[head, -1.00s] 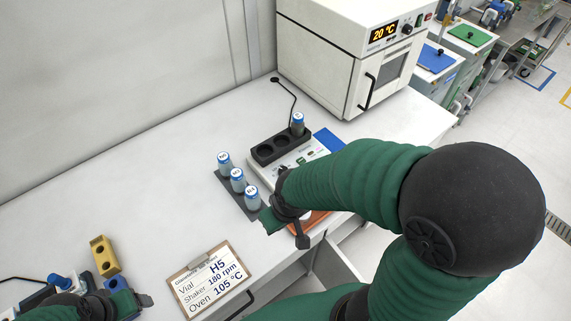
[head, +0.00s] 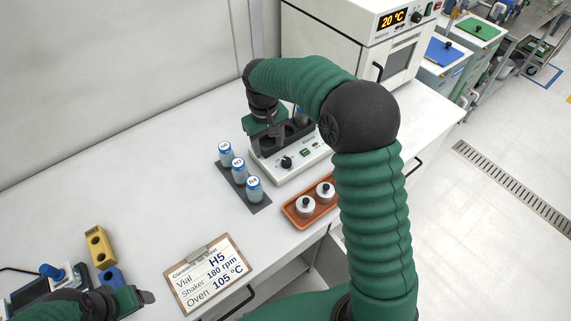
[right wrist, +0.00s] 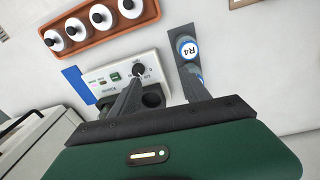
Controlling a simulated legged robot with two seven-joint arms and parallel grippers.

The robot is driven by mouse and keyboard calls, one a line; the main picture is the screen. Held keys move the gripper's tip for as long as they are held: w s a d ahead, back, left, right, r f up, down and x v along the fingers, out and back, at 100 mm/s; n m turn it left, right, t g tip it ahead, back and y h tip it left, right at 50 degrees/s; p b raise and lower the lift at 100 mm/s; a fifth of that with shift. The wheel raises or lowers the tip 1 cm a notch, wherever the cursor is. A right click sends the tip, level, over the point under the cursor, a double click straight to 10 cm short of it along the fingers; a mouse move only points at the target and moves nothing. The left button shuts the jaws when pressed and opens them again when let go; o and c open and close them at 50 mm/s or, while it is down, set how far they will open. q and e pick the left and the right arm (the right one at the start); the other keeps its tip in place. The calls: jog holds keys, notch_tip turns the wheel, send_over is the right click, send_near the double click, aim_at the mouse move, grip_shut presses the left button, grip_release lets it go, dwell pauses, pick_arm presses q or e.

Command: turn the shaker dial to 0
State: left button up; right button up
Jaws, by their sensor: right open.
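The shaker (head: 262,176) is a white box with a black block on top. Its black dial (head: 287,162) is on the front panel; it also shows in the right wrist view (right wrist: 138,70), close to one fingertip. The dial's setting is too small to read. My right gripper (head: 270,134) is open, pointing down at the shaker's block behind the dial, hiding part of the block. Its spread fingers (right wrist: 162,88) hold nothing. My left gripper (head: 144,297) is at the bottom left, far from the shaker; its jaws are unclear.
Several blue-capped vials (head: 239,170) stand on a dark mat left of the shaker. An orange tray (head: 292,216) with white, black-knobbed pots lies in front. The oven (head: 330,45) reads 20 °C. A card (head: 207,272) lies at the front. The left tabletop is largely clear.

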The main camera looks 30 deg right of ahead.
jog(key=m+b, duration=0.1)
send_over(287, 161)
jog(key=a, duration=0.1)
jog(key=f, duration=0.1)
jog(key=shift+g, duration=0.3)
jog(key=f, duration=1)
jog(key=d+f, duration=0.1)
jog(key=f, duration=0.5)
jog(key=shift+f+p, duration=0.1)
jog(key=shift+p, duration=0.2)
jog(key=shift+a, duration=0.15)
jog(key=shift+c, duration=0.9)
grip_shut()
